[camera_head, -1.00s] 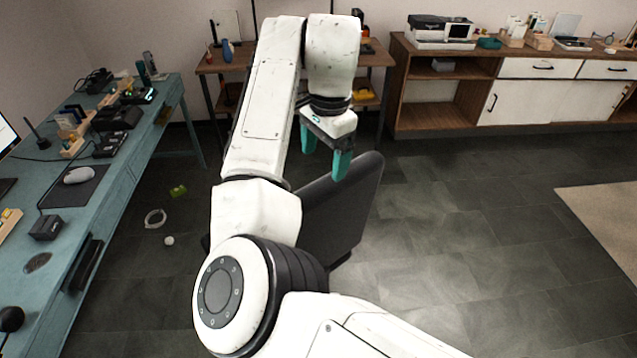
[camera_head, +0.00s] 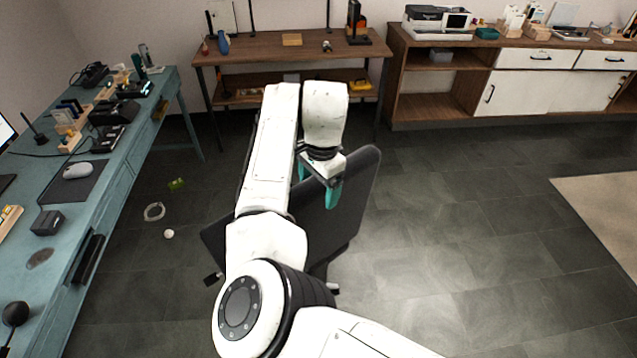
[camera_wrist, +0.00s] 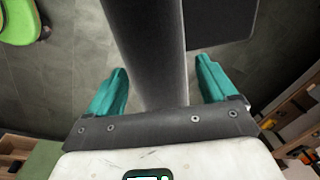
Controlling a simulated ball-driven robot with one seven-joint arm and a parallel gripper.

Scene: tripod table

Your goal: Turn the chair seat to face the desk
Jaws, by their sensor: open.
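The chair (camera_head: 343,215) is dark grey, and its backrest shows behind my arm in the head view. The seat is mostly hidden by my arm and the backrest. The blue-green desk (camera_head: 120,190) runs along the left side, apart from the chair. My gripper (camera_head: 317,185) has teal fingers and is at the backrest's upper part. In the wrist view, the backrest's edge (camera_wrist: 150,50) passes between the spread fingers of my gripper (camera_wrist: 160,92). The fingers are open, with a visible gap on each side of it.
A brown table (camera_head: 270,47) stands behind. The floor (camera_head: 450,220) to the right is clear, up to a beige rug (camera_head: 605,215).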

